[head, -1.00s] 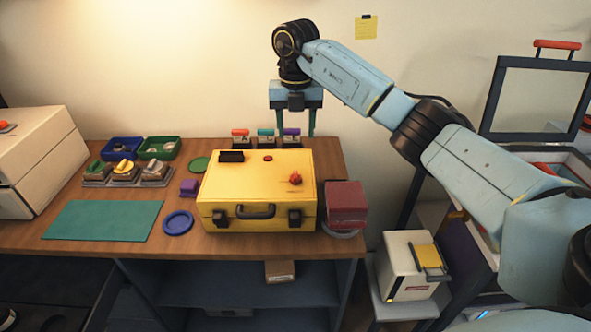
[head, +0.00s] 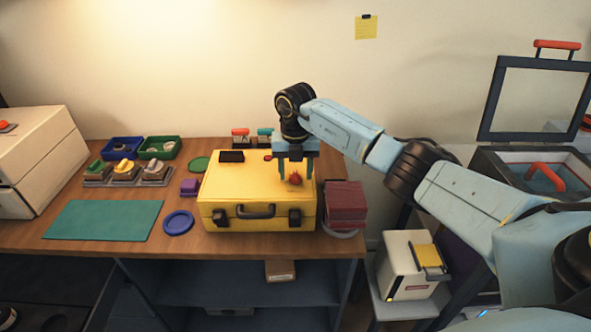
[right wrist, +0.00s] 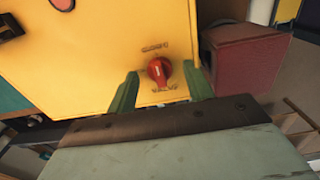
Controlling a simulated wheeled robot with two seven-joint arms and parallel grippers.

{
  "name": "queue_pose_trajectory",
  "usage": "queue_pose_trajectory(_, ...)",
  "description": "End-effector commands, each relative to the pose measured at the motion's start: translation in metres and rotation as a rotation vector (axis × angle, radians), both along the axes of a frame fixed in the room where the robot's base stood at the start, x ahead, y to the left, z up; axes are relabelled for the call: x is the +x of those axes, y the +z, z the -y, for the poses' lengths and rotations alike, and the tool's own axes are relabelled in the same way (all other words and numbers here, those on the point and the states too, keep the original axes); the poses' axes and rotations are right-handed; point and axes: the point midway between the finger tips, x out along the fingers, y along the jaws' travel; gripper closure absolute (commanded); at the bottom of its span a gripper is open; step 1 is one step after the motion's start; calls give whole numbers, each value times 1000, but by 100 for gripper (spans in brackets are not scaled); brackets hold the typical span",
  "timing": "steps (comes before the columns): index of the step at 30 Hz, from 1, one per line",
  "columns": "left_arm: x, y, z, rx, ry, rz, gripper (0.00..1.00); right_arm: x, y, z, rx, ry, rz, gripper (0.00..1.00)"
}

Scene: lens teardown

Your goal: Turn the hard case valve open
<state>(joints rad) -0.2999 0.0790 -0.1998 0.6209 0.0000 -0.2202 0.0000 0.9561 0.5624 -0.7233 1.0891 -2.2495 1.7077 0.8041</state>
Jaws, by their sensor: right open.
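The yellow hard case (head: 240,190) lies shut on the wooden table, its handle and two dark latches facing me. The red valve knob (head: 295,179) sits on the right part of its lid. In the right wrist view the valve (right wrist: 159,71) is a red knob with faint markings above and below it. My right gripper (head: 296,175) is over the valve, pointing down. In the right wrist view its two green fingers (right wrist: 158,88) are open, one on each side of the valve, with gaps between. My left gripper is not in view.
A dark red box (head: 346,203) stands close to the case's right side. A blue ring dish (head: 178,222), a purple block (head: 189,187) and a green mat (head: 103,220) lie to the left. Labelled holders (head: 241,137) stand behind the case.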

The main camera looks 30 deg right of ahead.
Motion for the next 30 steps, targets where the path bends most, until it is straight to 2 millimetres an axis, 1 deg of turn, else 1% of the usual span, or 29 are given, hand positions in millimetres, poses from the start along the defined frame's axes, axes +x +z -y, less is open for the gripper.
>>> queue_pose_trajectory(2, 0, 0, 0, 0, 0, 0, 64, 0, 0, 0, 0, 0, 0, 49)
queue_pose_trajectory(5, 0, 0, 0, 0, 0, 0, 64, 0, 0, 0, 0, 0, 0, 60)
queue_pose_trajectory(12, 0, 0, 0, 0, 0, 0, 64, 0, 0, 0, 0, 0, 0, 92)
queue_pose_trajectory(13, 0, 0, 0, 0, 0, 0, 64, 0, 0, 0, 0, 0, 0, 93)
queue_pose_trajectory(19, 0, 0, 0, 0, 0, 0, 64, 0, 1, 0, 0, 14, 0, 94)
queue_pose_trajectory(23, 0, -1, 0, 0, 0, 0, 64, 0, 1, 0, -2, 54, 1, 94)
queue_pose_trajectory(30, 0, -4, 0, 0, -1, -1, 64, 0, 1, 1, -3, 208, 1, 94)
